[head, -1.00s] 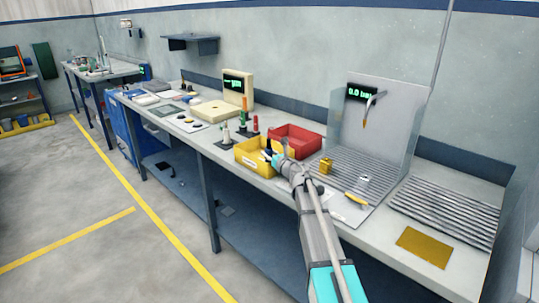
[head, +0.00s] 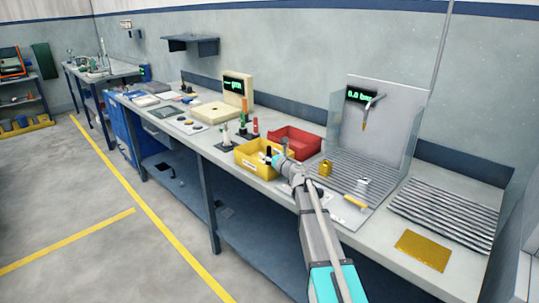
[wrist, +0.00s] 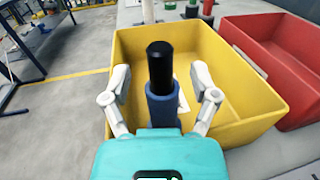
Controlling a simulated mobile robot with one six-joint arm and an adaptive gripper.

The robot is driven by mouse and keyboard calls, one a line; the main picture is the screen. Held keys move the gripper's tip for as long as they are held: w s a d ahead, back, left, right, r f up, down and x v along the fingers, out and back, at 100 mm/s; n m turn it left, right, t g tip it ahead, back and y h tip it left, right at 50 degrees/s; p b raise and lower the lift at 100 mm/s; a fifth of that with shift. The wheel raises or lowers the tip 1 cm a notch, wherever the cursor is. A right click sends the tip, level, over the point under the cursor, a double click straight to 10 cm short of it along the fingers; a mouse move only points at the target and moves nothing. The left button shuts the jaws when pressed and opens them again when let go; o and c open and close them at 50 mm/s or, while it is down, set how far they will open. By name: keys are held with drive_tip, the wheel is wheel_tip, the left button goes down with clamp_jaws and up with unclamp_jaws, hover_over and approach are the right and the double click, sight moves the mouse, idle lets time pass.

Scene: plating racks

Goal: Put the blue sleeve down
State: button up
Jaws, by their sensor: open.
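The blue sleeve (wrist: 162,108) shows in the wrist view, with a black cylindrical part (wrist: 160,64) at its end. It is at the yellow bin (wrist: 130,52), between my fingers. My gripper (wrist: 160,80) is open, with a visible gap on each side of the sleeve. In the head view my gripper (head: 277,161) is at the yellow bin (head: 250,165), and the black part (head: 268,151) shows beside it. The sleeve's lower end is hidden by my gripper body, so I cannot tell what it rests on.
A red bin (head: 298,140) stands close beside the yellow one. A brass-coloured block (head: 325,167) and a yellow-handled tool (head: 355,202) lie to the right. Upright coloured pieces (head: 242,128) stand behind the yellow bin.

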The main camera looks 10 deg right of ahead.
drive_tip(key=v, duration=1.2)
drive_tip(key=shift+r, duration=0.15)
